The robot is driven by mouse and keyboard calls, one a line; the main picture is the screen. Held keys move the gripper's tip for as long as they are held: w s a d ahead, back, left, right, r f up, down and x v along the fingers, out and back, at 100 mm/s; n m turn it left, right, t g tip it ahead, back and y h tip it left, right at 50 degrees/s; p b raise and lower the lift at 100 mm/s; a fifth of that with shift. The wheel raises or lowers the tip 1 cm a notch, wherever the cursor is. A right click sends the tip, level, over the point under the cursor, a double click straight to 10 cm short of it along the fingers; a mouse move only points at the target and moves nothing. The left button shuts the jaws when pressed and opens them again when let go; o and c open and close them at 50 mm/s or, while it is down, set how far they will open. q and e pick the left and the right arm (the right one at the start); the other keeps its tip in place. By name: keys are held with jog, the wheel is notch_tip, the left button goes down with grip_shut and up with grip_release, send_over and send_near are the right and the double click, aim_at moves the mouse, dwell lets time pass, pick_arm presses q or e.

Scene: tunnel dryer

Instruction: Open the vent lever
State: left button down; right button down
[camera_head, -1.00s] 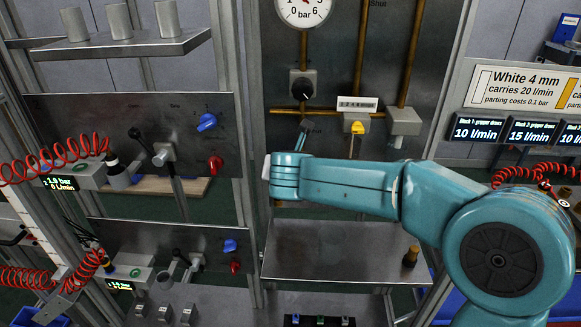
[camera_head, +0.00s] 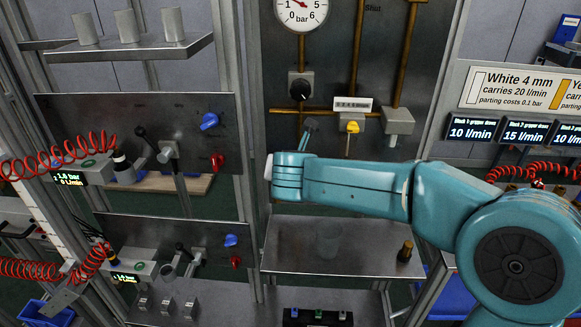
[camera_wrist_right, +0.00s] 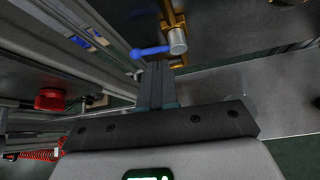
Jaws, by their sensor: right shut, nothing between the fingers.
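The vent lever is most likely the blue handle (camera_wrist_right: 150,51) in the right wrist view, reaching left from a silver valve body (camera_wrist_right: 178,41) on a brass pipe. In the head view I cannot make it out. My right gripper (camera_head: 311,124) shows there as small dark fingertips above my teal forearm, in front of the back panel. In the wrist view its shut, empty fingers (camera_wrist_right: 155,66) point at the lever, just short of the handle in the picture. Whether they touch cannot be told. My left gripper is not in view.
A black knob (camera_head: 301,88), a pressure gauge (camera_head: 301,12) and a yellow-handled valve (camera_head: 352,127) sit around the gripper on the back panel. A red knob (camera_wrist_right: 50,99) shows in the wrist view.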

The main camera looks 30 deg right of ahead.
jog(key=v, duration=0.9)
jog(key=s+a+f+m+g+y, duration=0.2)
jog(key=a+f+m+g, duration=0.15)
jog(key=f, duration=0.65)
jog(key=s+a+f+m+g+y, duration=0.2)
jog(key=s+a+f+m, duration=0.15)
jog(key=f, duration=0.75)
jog(key=s+a+f+m+g+y, duration=0.2)
jog(key=a+f+m, duration=0.15)
jog(key=f, duration=0.65)
pick_arm(q)
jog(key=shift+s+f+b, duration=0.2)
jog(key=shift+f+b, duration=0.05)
jog(key=shift+b, duration=0.1)
pick_arm(e)
jog(key=s+a+f+m+g+y, duration=0.1)
jog(key=s+f+m+g+y, duration=0.1)
jog(key=s+f+m, duration=1.4)
jog(key=f+m, duration=0.1)
jog(key=m, duration=0.3)
jog(key=shift+a+y, duration=0.25)
jog(key=shift+y, duration=0.05)
jog(key=shift+w+f+g, duration=0.1)
jog(key=shift+g, duration=0.15)
